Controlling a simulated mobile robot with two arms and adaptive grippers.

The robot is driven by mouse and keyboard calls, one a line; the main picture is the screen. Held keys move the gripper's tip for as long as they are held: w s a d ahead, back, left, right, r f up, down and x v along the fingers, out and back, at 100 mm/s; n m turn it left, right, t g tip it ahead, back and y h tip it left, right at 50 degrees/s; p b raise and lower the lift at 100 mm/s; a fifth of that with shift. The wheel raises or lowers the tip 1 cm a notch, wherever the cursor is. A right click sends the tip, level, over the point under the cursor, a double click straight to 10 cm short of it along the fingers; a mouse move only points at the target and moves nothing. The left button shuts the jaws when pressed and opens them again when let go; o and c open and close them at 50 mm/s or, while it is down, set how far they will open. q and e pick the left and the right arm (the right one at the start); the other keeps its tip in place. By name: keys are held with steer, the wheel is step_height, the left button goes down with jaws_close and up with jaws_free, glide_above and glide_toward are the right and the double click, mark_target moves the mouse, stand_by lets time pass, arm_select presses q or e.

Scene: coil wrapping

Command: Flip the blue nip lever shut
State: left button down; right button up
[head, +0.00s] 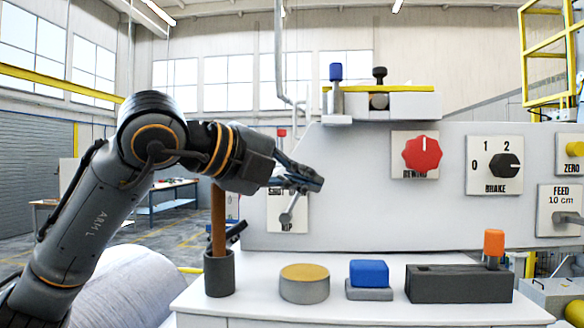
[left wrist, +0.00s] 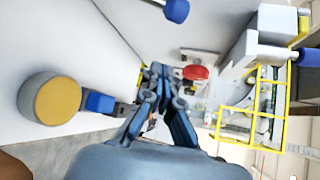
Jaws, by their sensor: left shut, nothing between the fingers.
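A blue-topped lever (head: 335,72) stands upright on a grey mount at the left end of the machine's top. A blue handle on a white block (left wrist: 303,56) shows at the right of the left wrist view. My left gripper (head: 318,182) is below and left of the upright lever, apart from it, shut and empty in front of the panel. Its fingers also show in the left wrist view (left wrist: 168,78). Another blue tip (left wrist: 177,10) is cut off at the top edge. The right gripper is out of view.
The panel carries a red knob (head: 422,153) and a black brake knob (head: 507,166). Space above the gripper is free.

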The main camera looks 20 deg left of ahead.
mark_target(297, 196)
arm_select(q)
steer(key=w+a+p, duration=0.1)
steer(key=w+p, duration=0.3)
steer(key=w, duration=0.2)
steer(key=shift+f, duration=0.15)
steer(key=shift+s+a, duration=0.15)
steer(key=shift+a, duration=0.1)
